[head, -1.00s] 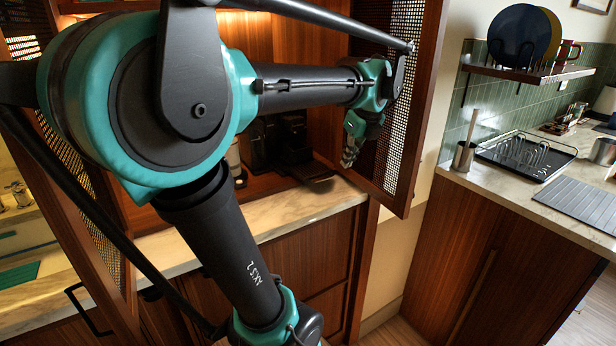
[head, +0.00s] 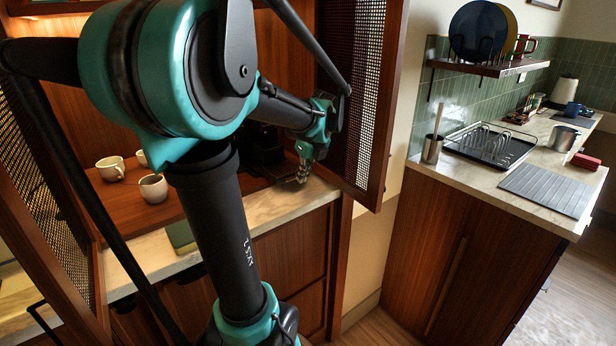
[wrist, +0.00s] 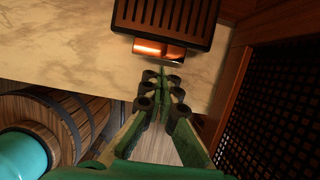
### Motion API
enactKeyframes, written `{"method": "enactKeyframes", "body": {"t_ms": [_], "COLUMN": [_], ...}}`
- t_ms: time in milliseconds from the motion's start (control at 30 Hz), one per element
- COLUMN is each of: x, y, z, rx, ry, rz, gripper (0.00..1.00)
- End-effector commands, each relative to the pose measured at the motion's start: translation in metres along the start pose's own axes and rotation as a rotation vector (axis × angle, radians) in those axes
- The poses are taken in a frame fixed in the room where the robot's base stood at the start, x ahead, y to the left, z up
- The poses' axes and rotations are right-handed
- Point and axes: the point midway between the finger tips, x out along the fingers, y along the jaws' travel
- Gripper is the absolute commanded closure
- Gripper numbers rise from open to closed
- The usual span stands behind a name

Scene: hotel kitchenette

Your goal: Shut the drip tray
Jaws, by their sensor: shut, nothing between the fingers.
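The drip tray (wrist: 166,18) shows at the top of the wrist view, with a dark slatted top and a shiny copper-coloured front piece (wrist: 158,48). It juts out over the pale marble counter. My gripper (wrist: 162,80) is shut and empty, its fingertips just in front of that front piece; I cannot tell whether they touch it. In the head view my gripper (head: 303,172) hangs low at the counter's front edge, inside the open cabinet. The dark coffee machine (head: 266,148) stands behind my arm, mostly hidden, and the tray is hard to make out there.
An open mesh cabinet door (head: 360,90) stands close to the right of my gripper. Several cups (head: 153,188) stand on the cabinet's wooden floor at left. The marble counter (wrist: 60,50) is bare left of the tray. Another counter with a dish rack (head: 488,145) is at right.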

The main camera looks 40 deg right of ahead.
Motion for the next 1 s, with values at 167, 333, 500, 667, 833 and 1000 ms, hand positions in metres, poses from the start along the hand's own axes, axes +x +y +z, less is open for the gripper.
{"method": "enactKeyframes", "body": {"t_ms": [167, 333, 500, 667, 833, 1000], "x": [0.001, 0.001, 0.005, 0.018, 0.034, 0.042], "y": [0.000, 0.000, 0.000, 0.001, 0.000, 0.000], "z": [0.003, 0.003, 0.013, 0.047, 0.085, 0.104], "rx": [-0.001, 0.000, -0.002, -0.006, -0.004, -0.001], "ry": [0.000, 0.000, 0.000, -0.001, 0.000, 0.000], "rz": [0.000, 0.000, 0.001, 0.002, 0.001, 0.000], "gripper": [1.00, 1.00, 1.00, 1.00, 1.00, 1.00]}}
